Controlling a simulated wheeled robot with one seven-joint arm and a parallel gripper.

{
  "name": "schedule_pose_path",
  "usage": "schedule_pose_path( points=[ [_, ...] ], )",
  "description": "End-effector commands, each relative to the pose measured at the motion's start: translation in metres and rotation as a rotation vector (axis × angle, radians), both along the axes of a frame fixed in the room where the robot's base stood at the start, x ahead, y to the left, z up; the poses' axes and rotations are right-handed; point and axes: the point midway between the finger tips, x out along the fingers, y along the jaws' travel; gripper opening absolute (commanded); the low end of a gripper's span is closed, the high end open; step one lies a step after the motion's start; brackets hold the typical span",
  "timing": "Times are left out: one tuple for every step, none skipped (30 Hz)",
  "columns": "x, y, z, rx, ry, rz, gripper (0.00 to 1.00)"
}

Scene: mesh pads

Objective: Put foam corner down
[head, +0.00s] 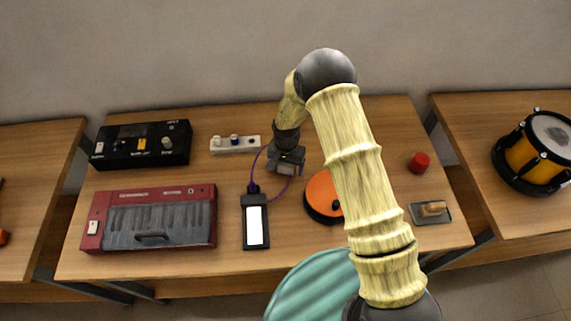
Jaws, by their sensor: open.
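My gripper (288,166) hangs low over the back middle of the wooden table, pointing down. It is open; its fingers are small in the head view. A small grey-beige block shape (288,170) shows at the fingertips; I cannot tell whether it is the foam corner or part of the gripper. No other thing in view is clearly a foam corner. My arm hides part of the table's right half.
Left of my gripper are a white socket strip (235,144), a black box with knobs (141,144), a red keyboard (207,216) and a black device with a lit screen (255,222). An orange disc (320,195), red cylinder (419,162) and small tray (417,213) are right.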

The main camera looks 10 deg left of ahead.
Motion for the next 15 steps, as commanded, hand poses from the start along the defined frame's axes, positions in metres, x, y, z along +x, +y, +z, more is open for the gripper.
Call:
schedule_pose_path(
  points=[
    [0.0000,0.0000,0.0001,0.000,0.000,0.000,0.80],
    [0.0000,0.0000,0.0001,0.000,0.000,0.000,0.80],
    [0.0000,0.0000,0.0002,0.000,0.000,0.000,0.80],
    [0.0000,0.0000,0.0002,0.000,0.000,0.000,0.80],
    [0.0000,0.0000,0.0002,0.000,0.000,0.000,0.80],
    [0.0000,0.0000,0.0002,0.000,0.000,0.000,0.80],
    [0.0001,0.0000,0.0003,0.000,0.000,0.000,0.80],
    [0.0001,0.0000,0.0003,0.000,0.000,0.000,0.74],
    [0.0000,0.0000,0.0003,0.000,0.000,0.000,0.66],
    [0.0001,0.0000,0.0003,0.000,0.000,0.000,0.60],
    [0.0001,0.0000,0.0003,0.000,0.000,0.000,0.54],
    [0.0000,0.0000,0.0003,0.000,0.000,0.000,0.47],
    [0.0001,0.0000,0.0003,0.000,0.000,0.000,0.41],
    [0.0001,0.0000,0.0003,0.000,0.000,0.000,0.35],
    [0.0001,0.0000,0.0003,0.000,0.000,0.000,0.33]
  ],
)
